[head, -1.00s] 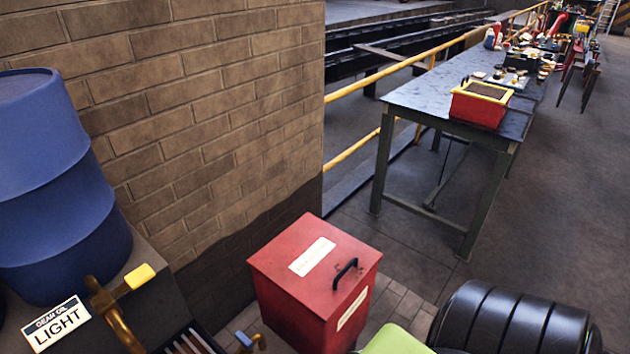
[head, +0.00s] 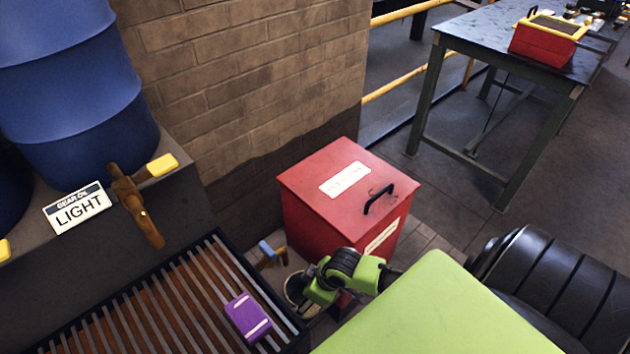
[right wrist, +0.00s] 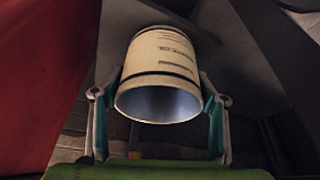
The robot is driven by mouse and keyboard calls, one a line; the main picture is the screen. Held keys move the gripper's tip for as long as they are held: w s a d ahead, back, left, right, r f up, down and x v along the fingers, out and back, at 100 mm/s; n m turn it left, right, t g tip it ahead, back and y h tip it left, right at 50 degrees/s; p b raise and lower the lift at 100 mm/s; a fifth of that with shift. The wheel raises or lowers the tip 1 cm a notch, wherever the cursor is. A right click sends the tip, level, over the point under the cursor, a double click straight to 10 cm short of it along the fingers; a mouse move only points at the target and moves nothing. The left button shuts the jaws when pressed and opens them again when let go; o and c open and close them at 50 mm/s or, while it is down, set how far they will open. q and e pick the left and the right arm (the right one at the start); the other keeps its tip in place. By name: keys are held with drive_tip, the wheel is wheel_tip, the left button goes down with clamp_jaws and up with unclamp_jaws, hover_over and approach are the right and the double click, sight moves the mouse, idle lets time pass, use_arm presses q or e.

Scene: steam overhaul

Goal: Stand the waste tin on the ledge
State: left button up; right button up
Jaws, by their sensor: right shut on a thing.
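The waste tin (head: 295,291) is a cream cylinder with dark bands, mostly hidden behind my right gripper (head: 318,288) in the head view. In the right wrist view the tin (right wrist: 162,62) sits between the two fingers of my right gripper (right wrist: 162,90), which is shut on it. Its open mouth faces the camera and its inside looks empty. A grey ledge (head: 185,208) carries blue drums at the left; I cannot tell whether this is the task's ledge. My left gripper is not in view.
A slatted drip grating (head: 150,312) with a purple block (head: 247,318) on it lies left of the gripper. Brass taps (head: 135,205) jut over it. A red lidded bin (head: 335,215) stands just behind the gripper. A workbench (head: 470,45) is at the back right.

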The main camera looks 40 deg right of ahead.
sight(294, 281)
drive_tip(key=shift+w+a+f+b, duration=0.1)
drive_tip(key=shift+w+f, duration=0.05)
drive_tip(key=shift+w, duration=0.85)
drive_tip(key=shift+w+a+f+b, duration=0.1)
drive_tip(key=shift+w+b, duration=0.05)
drive_tip(key=shift+w, duration=0.85)
drive_tip(key=shift+w+a+f+b, duration=0.1)
drive_tip(key=shift+w+f, duration=0.05)
drive_tip(key=shift+w, duration=0.85)
drive_tip(key=shift+f+b, duration=0.35)
drive_tip(key=shift+f, duration=0.25)
drive_tip(key=o, duration=1.3)
drive_tip(key=shift+s+d+r, duration=0.1)
drive_tip(key=shift+r, duration=0.05)
drive_tip(key=v, duration=1.1)
drive_tip(key=shift+s+d+r, duration=0.1)
drive_tip(key=shift+s+r, duration=0.1)
drive_tip(key=shift+r, duration=0.15)
